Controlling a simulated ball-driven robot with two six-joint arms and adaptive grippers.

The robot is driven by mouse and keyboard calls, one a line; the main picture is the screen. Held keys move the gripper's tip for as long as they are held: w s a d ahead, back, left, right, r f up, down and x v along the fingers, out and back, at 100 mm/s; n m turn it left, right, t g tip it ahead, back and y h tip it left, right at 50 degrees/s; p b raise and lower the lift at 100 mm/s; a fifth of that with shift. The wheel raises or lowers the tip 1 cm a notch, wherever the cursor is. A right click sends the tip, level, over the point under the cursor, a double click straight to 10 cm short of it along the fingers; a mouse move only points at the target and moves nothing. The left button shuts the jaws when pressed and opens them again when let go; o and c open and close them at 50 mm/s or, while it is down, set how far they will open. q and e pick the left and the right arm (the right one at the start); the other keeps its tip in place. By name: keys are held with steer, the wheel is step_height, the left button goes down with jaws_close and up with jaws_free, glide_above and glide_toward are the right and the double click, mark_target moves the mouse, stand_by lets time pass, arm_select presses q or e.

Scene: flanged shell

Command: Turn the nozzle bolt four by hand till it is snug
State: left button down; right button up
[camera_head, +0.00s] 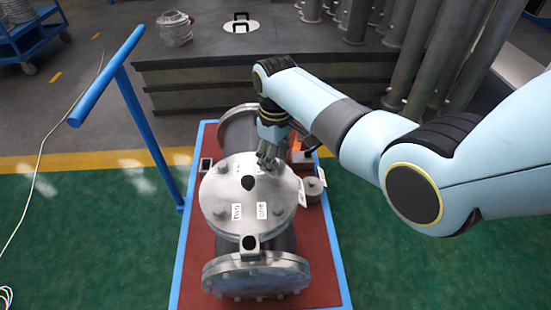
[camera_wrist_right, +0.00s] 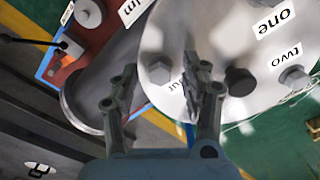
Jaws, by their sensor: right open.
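The round metal nozzle flange (camera_head: 225,185) lies face up on the shell, with labels "two" (camera_head: 237,211) and "one" (camera_head: 262,210) readable. My right gripper (camera_head: 268,162) is over its far right part, fingers pointing down. In the right wrist view the open fingers (camera_wrist_right: 157,75) straddle a bolt head (camera_wrist_right: 159,72) at the flange edge. The label beside that bolt, ending in "ur" (camera_wrist_right: 172,88), is partly hidden by a finger. I cannot tell whether the fingers touch the bolt. My left gripper is not in view.
A dark knob (camera_head: 247,183) is at the flange's middle. Bolt two (camera_wrist_right: 293,76) is at its edge. A blue rail (camera_head: 125,70) stands left.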

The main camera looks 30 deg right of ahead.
steer(key=shift+c, duration=0.2)
jaws_close()
stand_by(0.3)
steer(key=shift+r+m+p, duration=0.2)
steer(key=shift+m+p, duration=0.7)
steer(key=shift+p, duration=0.05)
steer(key=shift+a+m+p, duration=0.1)
steer(key=shift+m+p, duration=0.75)
steer(key=shift+m, duration=0.35)
steer(key=m+p, duration=0.1)
steer(key=m, duration=0.2)
steer(key=shift+f, duration=0.1)
steer(key=shift+w+m+p, duration=0.15)
steer(key=shift+m+p, duration=0.4)
steer(key=shift+m, duration=0.75)
